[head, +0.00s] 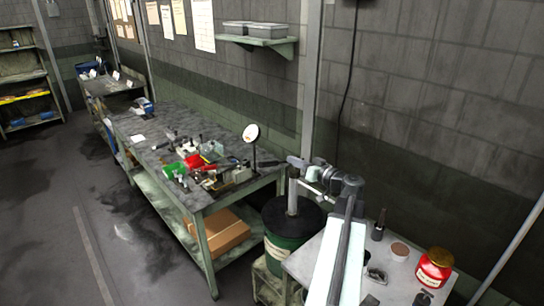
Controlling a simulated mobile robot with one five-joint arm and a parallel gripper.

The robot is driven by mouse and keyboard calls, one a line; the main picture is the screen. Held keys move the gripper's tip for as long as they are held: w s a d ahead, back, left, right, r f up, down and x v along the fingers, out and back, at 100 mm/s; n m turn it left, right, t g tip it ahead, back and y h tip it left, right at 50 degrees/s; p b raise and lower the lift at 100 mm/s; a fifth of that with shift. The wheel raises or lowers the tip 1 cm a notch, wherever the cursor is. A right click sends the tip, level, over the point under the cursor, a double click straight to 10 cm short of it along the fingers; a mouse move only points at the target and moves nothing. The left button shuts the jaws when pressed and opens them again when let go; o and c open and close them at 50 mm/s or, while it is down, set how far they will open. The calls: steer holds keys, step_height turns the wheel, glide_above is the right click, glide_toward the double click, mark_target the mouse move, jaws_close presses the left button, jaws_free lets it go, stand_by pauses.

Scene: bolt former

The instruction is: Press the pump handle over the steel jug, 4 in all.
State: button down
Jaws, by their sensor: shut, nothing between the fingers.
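A green drum (285,247) with a black lid stands between the workbench and the near table. A grey pump column (292,198) rises from its lid. My arm reaches up from the bottom of the picture, and my gripper (298,163) is at the top of the pump, shut and empty. The pump handle is hard to tell apart from the gripper here, so I cannot tell whether they touch or how far down the handle is. I cannot make out the steel jug; my arm hides part of the area beside the drum.
A cluttered workbench (165,140) with a round mirror-like disc (250,133) stands left of the drum. Open floor lies further left.

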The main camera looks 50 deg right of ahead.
steer(key=shift+s+d, duration=0.15)
steer(key=shift+d, duration=0.05)
steer(key=w+f+b, duration=0.4)
steer(key=w, duration=0.6)
steer(key=shift+w+a+f, duration=0.2)
steer(key=shift+w+a, duration=0.15)
steer(key=shift+w, duration=0.05)
